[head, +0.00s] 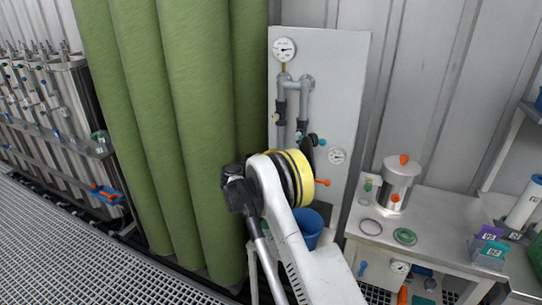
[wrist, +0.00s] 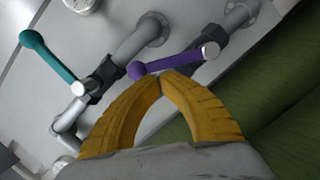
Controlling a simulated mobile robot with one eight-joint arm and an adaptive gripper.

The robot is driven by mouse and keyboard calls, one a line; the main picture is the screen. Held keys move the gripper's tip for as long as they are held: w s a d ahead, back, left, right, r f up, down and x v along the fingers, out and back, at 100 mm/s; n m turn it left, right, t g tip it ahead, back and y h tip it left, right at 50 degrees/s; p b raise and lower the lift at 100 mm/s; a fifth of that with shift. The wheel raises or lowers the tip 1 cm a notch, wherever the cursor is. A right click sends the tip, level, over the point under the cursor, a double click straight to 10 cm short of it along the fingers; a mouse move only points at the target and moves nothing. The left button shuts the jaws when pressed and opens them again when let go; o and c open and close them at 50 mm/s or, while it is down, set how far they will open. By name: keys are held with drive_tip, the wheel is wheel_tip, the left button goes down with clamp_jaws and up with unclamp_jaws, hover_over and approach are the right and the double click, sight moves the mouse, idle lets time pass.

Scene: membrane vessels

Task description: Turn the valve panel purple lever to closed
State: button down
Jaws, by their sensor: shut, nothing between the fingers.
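The purple lever (wrist: 175,62) shows in the wrist view. It runs from a round knob at its left end to a bright metal hub at its right, lying slantwise across a dark valve body on a grey pipe. My gripper (wrist: 163,77) has its two yellow fingers shut together and empty. The fingertips appear right at the lower edge of the lever, near its middle; I cannot tell whether they touch it. In the head view the white valve panel (head: 345,75) stands behind my arm, and I cannot make out the purple lever there.
A teal lever (wrist: 50,58) sits on the neighbouring pipe, left of the purple one. Green membrane columns (head: 180,120) stand close left of the panel. At right, a bench (head: 440,250) carries a steel pot (head: 399,180). A blue bucket (head: 309,228) is below the panel.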

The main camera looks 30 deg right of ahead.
drive_tip(key=s+d+f+m+t+y+b, duration=0.1)
drive_tip(key=s+d+f+m+y+b, duration=0.1)
drive_tip(key=m, duration=0.6)
wheel_tip(320, 180, down, 3)
drive_tip(key=s+d+b, duration=0.1)
drive_tip(key=s, duration=0.1)
drive_tip(key=shift+s+d+r+t+y, duration=0.2)
drive_tip(key=shift+s+d+t+y, duration=0.1)
drive_tip(key=shift+s+d+t, duration=0.1)
drive_tip(key=shift+f, duration=0.1)
drive_tip(key=s+a+r+p, duration=0.4)
drive_tip(key=s+a+r, duration=0.2)
drive_tip(key=a, duration=0.1)
drive_tip(key=shift+a+r, duration=0.25)
drive_tip(key=shift+a, duration=0.1)
